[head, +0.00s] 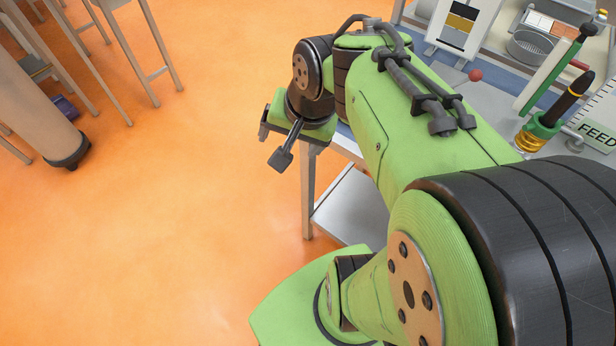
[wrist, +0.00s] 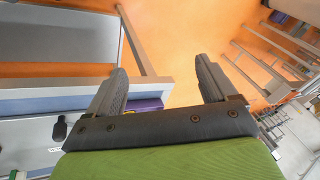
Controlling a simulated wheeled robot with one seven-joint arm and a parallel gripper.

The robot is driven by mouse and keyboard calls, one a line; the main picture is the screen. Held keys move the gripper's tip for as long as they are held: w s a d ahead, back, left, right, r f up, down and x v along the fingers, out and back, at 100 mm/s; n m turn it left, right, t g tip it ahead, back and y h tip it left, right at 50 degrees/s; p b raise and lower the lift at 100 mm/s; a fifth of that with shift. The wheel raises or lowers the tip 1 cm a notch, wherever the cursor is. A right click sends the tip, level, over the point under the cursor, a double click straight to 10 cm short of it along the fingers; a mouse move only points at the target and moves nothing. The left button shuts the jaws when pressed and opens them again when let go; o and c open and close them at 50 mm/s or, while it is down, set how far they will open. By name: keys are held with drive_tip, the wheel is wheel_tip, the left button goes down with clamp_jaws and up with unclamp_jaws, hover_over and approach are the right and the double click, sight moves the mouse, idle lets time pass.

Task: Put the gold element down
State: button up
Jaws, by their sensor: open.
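My gripper (wrist: 160,84) is open in the wrist view, with its two dark ribbed fingers wide apart and nothing held between them. It hangs past the table's edge, with the orange floor beyond. In the head view, my green arm hides most of the gripper. A gold-amber piece (head: 529,141) sits under a green collar with a dark handle, on the table at the right of the head view. A gold panel (head: 460,23) also shows in a white stand at the top. I cannot tell which of these is the gold element.
The grey table (head: 497,103) carries a white FEED board (head: 596,132), a green upright bar (head: 548,75), a red ball knob (head: 475,75) and a round mesh basket (head: 530,46). A lower shelf (head: 352,207) lies below. Stools (head: 150,75) stand far left; the floor between is clear.

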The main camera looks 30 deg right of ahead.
drive_tip(key=s+a+r+n+t, duration=0.1)
drive_tip(key=s+a+n, duration=0.2)
drive_tip(key=s+n, duration=0.5)
drive_tip(key=shift+s+r+n+h, duration=0.3)
drive_tip(key=shift+s+n+h, duration=0.1)
drive_tip(key=shift+s, duration=0.8)
